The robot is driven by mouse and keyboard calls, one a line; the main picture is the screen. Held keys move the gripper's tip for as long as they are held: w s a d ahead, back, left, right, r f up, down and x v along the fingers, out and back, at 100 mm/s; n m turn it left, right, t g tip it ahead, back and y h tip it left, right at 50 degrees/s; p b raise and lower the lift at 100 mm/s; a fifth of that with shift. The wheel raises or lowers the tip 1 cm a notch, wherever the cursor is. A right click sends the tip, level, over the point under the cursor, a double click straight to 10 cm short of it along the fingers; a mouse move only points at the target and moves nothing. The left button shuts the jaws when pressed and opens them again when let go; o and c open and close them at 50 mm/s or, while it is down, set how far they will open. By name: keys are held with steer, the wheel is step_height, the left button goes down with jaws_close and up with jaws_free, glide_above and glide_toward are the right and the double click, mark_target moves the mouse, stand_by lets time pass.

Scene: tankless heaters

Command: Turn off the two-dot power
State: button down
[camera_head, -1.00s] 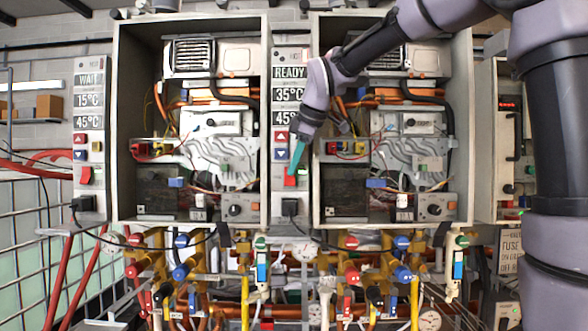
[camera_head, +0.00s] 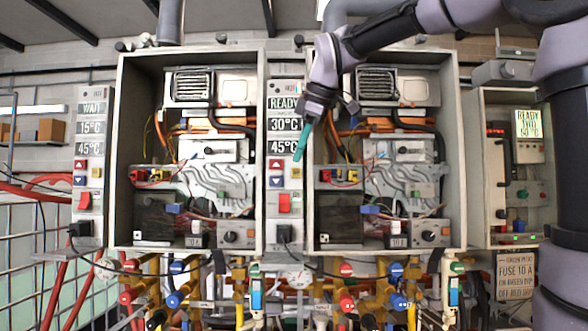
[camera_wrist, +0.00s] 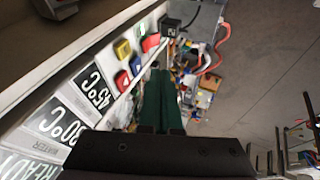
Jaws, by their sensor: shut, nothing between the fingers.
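The middle control panel (camera_head: 271,218) shows READY, 30°C and 45°C above a red up button (camera_head: 276,165), a blue down button (camera_head: 276,181), a yellow button (camera_head: 296,172) and a red rocker switch (camera_head: 284,202). The left panel (camera_head: 84,222) shows WAIT, 15°C and 45°C, with its own red switch (camera_head: 84,200). I cannot make out dot marks on either. My gripper (camera_head: 298,158) is shut and empty, its green fingertips near the middle panel's 45°C display, above the red switch. In the wrist view, the red switch (camera_wrist: 150,42) lies beyond the fingertips (camera_wrist: 160,74).
Open heater cabinets flank the middle panel: the left cabinet (camera_head: 131,80) and the right cabinet (camera_head: 452,100). A smaller box (camera_head: 497,222) at right carries a lit READY TWO 60°C sign (camera_head: 528,123). Valves and pipes (camera_head: 180,285) run below. The cabinet walls leave a narrow space around the panel.

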steer(key=shift+s+d+r, duration=0.15)
steer(key=shift+r, duration=0.25)
steer(key=shift+s+a+f+g, duration=0.2)
steer(key=shift+a+f+g, duration=0.25)
steer(key=shift+f, duration=0.2)
glide_toward(281, 211)
step_height(281, 211, down, 3)
steer(key=s+a, duration=0.1)
steer(key=a, duration=0.1)
steer(key=shift+w+f, duration=0.65)
steer(key=shift+w, duration=0.3)
steer(key=shift+w+d+f, duration=0.1)
steer(key=shift+w+f, duration=0.2)
steer(key=shift+w, duration=0.3)
